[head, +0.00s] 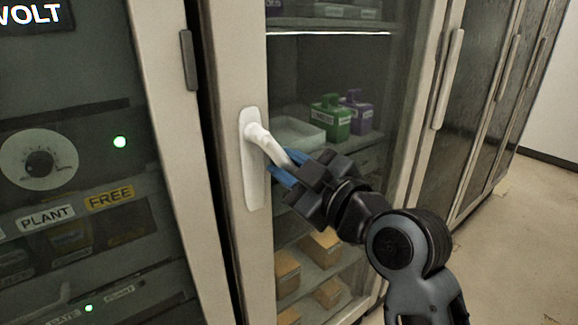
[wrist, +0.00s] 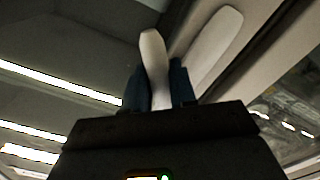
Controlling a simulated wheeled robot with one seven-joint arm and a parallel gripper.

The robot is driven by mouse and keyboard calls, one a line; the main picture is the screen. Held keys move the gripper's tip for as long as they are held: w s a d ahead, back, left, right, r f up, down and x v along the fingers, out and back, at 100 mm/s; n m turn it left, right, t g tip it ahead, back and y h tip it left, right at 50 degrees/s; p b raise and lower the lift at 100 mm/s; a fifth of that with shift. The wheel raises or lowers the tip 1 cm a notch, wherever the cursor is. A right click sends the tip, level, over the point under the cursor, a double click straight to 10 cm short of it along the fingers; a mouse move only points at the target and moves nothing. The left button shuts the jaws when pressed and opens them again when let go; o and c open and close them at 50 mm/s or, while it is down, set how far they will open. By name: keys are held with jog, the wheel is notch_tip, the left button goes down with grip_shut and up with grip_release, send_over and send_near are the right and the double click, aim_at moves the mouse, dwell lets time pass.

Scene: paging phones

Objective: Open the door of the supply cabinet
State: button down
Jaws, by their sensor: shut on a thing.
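The supply cabinet's glass door (head: 300,85) has a pale frame and looks closed in the head view. Its white lever handle (head: 262,138) stands out from an upright white backplate (head: 252,185) on the left side of the frame. My gripper (head: 283,170) is at the lever's free end, its blue fingers shut on it. The lever slants down to the right. In the wrist view the white handle (wrist: 153,60) rises between my two dark fingers (wrist: 158,90), with the backplate (wrist: 215,45) behind it. The part of the lever between the fingers is partly hidden.
Behind the glass are a green bottle (head: 330,117), a purple bottle (head: 357,110), a white tray (head: 297,133) and several cardboard boxes (head: 322,245). A dark equipment panel (head: 75,110) stands at left. More cabinets (head: 500,90) line the right, with open floor (head: 520,240) before them.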

dwell(0.5)
jog(key=shift+n+g+y, duration=0.5)
jog(key=shift+y, duration=0.2)
jog(key=shift+b+v, duration=0.9)
jog(key=shift+v, duration=1.45)
jog(key=shift+s+d, duration=0.3)
jog(key=shift+d, duration=0.1)
jog(key=shift+s+d+f+b, duration=0.1)
jog(key=shift+s+d+b, duration=0.1)
jog(key=shift+d+b, duration=0.15)
jog(key=shift+n+g+y, duration=0.7)
jog(key=shift+y, duration=0.1)
jog(key=shift+b+v, duration=0.75)
jog(key=shift+v, duration=1.65)
jog(key=shift+d, duration=0.1)
